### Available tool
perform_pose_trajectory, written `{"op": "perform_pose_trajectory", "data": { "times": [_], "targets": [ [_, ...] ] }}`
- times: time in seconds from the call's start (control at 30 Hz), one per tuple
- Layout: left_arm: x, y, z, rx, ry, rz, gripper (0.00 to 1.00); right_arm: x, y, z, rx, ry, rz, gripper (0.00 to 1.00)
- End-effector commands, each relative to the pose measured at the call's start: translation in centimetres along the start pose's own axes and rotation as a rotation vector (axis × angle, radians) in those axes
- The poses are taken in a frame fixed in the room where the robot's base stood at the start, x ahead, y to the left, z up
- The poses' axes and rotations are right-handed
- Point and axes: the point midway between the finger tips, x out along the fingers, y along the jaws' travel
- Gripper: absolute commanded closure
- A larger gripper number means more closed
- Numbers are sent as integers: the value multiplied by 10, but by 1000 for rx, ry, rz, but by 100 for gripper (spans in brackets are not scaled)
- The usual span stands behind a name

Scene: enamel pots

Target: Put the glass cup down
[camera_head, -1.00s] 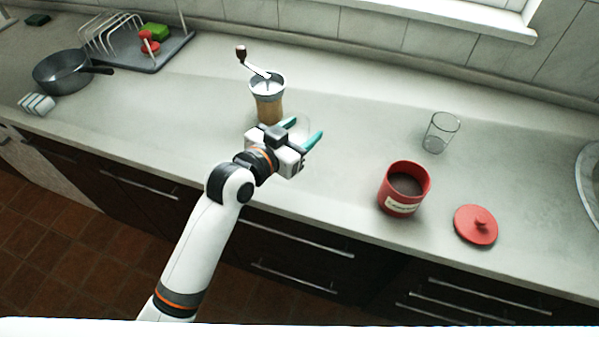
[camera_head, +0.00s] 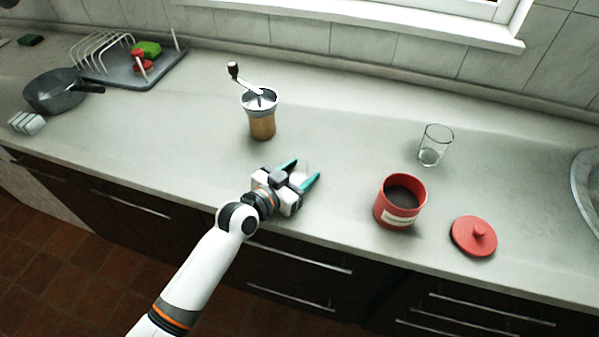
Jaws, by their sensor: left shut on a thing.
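My left gripper (camera_head: 305,170) is over the counter, to the right of and nearer the front than the coffee grinder. Its teal fingers are shut on a glass cup (camera_head: 302,175), which shows only faintly between them. Most of the cup is hidden by the gripper, and I cannot tell whether its base touches the counter (camera_head: 345,150). A second clear glass (camera_head: 434,146) stands upright on the counter at the right, apart from the gripper. My right gripper is not in view.
A coffee grinder (camera_head: 262,122) stands behind the gripper. A red open canister (camera_head: 399,205) and its red lid (camera_head: 473,237) are to the right. A pan (camera_head: 55,93) and a dish rack (camera_head: 125,75) are far left. The counter around the gripper is clear.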

Motion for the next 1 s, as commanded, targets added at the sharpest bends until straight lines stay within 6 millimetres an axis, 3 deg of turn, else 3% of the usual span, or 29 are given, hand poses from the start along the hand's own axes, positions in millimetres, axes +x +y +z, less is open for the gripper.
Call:
{"op": "perform_pose_trajectory", "data": {
  "times": [0.27, 0.3, 0.4, 0.77, 1.0],
  "targets": [
    [1, 0, -3, 0, -1, 0, 71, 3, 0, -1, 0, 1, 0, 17],
    [1, 0, -2, -1, -1, 0, 41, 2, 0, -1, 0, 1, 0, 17],
    [0, 0, -2, -1, 0, 0, 25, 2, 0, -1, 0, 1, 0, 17],
    [-1, 0, 4, -1, -1, 0, 24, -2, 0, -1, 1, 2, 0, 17],
    [-40, 0, -1, 2, 1, 1, 24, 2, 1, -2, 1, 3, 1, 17]
  ]
}}
